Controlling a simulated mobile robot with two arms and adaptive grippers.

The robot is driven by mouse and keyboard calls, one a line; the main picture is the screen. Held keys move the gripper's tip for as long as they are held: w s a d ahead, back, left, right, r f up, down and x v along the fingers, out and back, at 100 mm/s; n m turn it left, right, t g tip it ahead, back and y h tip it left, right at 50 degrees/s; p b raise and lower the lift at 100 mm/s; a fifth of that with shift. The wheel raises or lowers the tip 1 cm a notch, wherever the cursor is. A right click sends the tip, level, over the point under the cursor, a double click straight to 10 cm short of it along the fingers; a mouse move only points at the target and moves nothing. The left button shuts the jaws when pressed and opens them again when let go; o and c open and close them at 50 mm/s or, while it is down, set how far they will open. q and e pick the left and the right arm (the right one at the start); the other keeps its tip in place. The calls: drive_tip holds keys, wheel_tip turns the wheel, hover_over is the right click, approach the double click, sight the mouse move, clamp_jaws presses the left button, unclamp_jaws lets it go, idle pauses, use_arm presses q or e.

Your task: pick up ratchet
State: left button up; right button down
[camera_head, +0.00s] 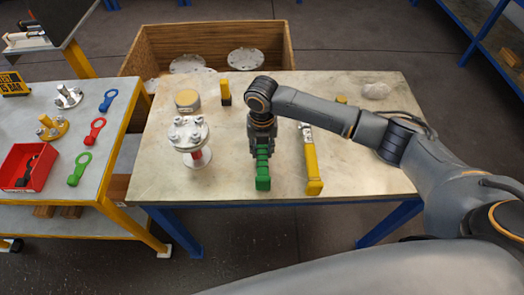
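A tool with a green handle (262,178), which looks like the ratchet, lies on the light stone-topped table (230,192), its handle end toward the front edge. My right gripper (262,143) points down over its far part and hides the head. I cannot tell whether the fingers touch the tool or are closed on it. A tool with a yellow handle (312,170) lies to its right, its metal end pointing away. My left gripper is not in view.
A flanged vessel with bolts (189,135) stands left of the green tool. A round tan-topped part (187,100) and a yellow-black item (225,93) are behind. A wooden crate (140,53) stands behind.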

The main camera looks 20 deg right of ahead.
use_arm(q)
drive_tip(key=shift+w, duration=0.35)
use_arm(e)
drive_tip(key=shift+r, duration=0.15)
drive_tip(key=shift+w+r+b, duration=0.1)
drive_tip(key=shift+r+b, duration=0.25)
drive_tip(key=shift+r, duration=0.25)
drive_tip(key=s+a+r, duration=0.1)
drive_tip(key=r, duration=0.1)
drive_tip(key=s+a+r+b, duration=0.1)
drive_tip(key=s+r, duration=0.1)
drive_tip(key=r, duration=0.1)
drive_tip(key=s+r, duration=0.1)
drive_tip(key=r, duration=0.2)
drive_tip(key=shift+s+a, duration=0.4)
use_arm(q)
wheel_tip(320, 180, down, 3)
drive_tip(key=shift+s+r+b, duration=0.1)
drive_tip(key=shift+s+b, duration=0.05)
drive_tip(key=shift+b, duration=0.45)
use_arm(e)
drive_tip(key=s+a+r, duration=0.3)
drive_tip(key=s+a, duration=0.1)
drive_tip(key=s, duration=0.3)
drive_tip(key=shift+s+r, duration=0.25)
drive_tip(key=shift+r, duration=0.05)
